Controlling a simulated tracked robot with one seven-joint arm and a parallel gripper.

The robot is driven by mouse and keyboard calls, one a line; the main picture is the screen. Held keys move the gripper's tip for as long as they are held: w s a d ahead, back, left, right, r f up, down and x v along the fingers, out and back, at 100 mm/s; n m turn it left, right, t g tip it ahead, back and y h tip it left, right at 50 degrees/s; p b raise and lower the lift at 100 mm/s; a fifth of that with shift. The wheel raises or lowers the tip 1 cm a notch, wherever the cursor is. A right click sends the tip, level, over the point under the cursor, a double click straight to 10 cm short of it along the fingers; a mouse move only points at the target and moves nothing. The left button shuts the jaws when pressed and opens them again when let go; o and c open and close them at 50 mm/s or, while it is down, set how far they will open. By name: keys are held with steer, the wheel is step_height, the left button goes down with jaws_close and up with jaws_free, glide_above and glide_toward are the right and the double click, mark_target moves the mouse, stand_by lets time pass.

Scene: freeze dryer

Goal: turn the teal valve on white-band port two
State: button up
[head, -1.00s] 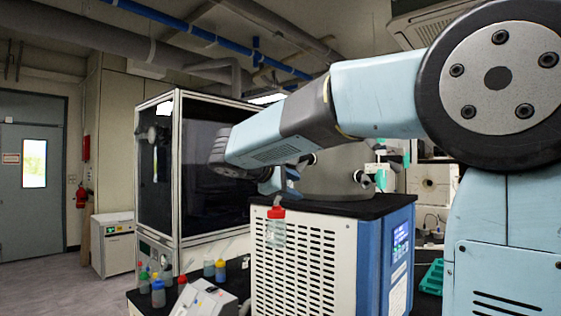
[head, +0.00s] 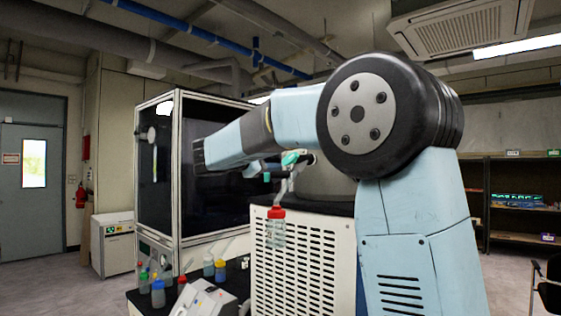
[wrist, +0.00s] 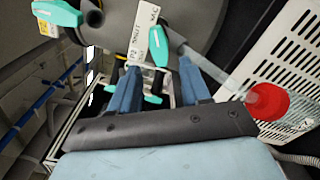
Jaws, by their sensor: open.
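In the wrist view, my gripper (wrist: 160,64) is open, its two blue fingers spread towards the grey drum (wrist: 205,18). A teal valve handle (wrist: 159,42) stands just past the fingertips, within the gap between them and nearer the right one. I cannot tell whether they touch. A white label (wrist: 147,32) lies beside it, its small text hard to read. Another teal handle (wrist: 150,99) shows lower, between the fingers. A third teal handle (wrist: 57,12) is at upper left, near a yellow band. In the head view, a teal handle (head: 290,158) shows beside my wrist; no white band is clear.
A red-capped flask (head: 276,230) hangs in front of the dryer's white grille (head: 318,262); its red cap (wrist: 268,102) is close right of my gripper. A glass-fronted cabinet (head: 160,175) stands left. Several small bottles (head: 158,293) stand on the bench below.

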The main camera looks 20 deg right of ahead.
mark_target(288, 159)
steer(key=x, duration=0.7)
